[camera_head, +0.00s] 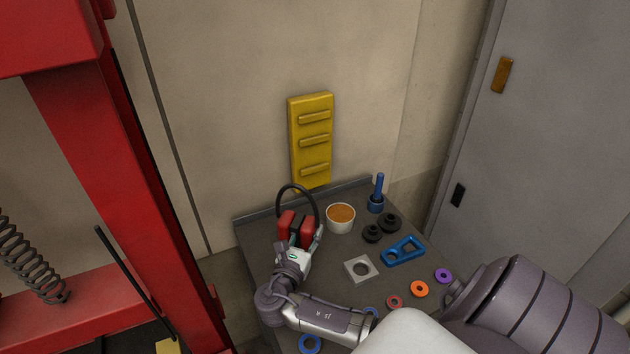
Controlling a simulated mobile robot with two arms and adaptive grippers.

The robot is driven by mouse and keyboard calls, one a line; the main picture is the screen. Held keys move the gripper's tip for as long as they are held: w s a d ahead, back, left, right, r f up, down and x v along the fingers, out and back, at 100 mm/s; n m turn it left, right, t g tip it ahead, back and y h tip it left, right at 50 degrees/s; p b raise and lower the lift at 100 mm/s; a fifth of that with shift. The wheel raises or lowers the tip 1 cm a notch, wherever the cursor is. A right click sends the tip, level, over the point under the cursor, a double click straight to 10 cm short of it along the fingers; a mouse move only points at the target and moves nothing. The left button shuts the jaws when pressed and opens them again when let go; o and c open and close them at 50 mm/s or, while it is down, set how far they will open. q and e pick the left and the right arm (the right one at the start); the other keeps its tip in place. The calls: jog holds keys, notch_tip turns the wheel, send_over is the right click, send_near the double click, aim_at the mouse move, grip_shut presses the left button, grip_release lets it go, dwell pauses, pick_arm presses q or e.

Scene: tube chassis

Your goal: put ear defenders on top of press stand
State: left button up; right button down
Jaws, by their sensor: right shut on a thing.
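The ear defenders (286,222), with red cups and a black headband arched upward, are at the back left of a dark grey stand top (258,233). My right gripper (303,238) is shut on them from the front, its fingers around the cups. I cannot tell whether they touch the surface or hang just above it. A tall red press frame (110,150) stands at the left. I cannot tell whether the press stand is the grey top or this red frame. My left gripper is not in view.
A white cup with orange contents (341,218), a blue upright tool (377,195), black bushings (388,222), a blue part (404,251), a grey square plate (352,268) and several coloured rings (419,289) crowd the grey top. A yellow rack (311,140) is behind.

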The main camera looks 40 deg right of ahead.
aim_at(304, 248)
jog(key=shift+f, duration=0.9)
jog(key=shift+w+f, duration=0.1)
jog(key=shift+f, duration=0.6)
notch_tip(304, 248, down, 3)
jog(key=shift+r, duration=0.2)
jog(key=shift+f, duration=0.15)
jog(key=c, duration=0.7)
grip_release()
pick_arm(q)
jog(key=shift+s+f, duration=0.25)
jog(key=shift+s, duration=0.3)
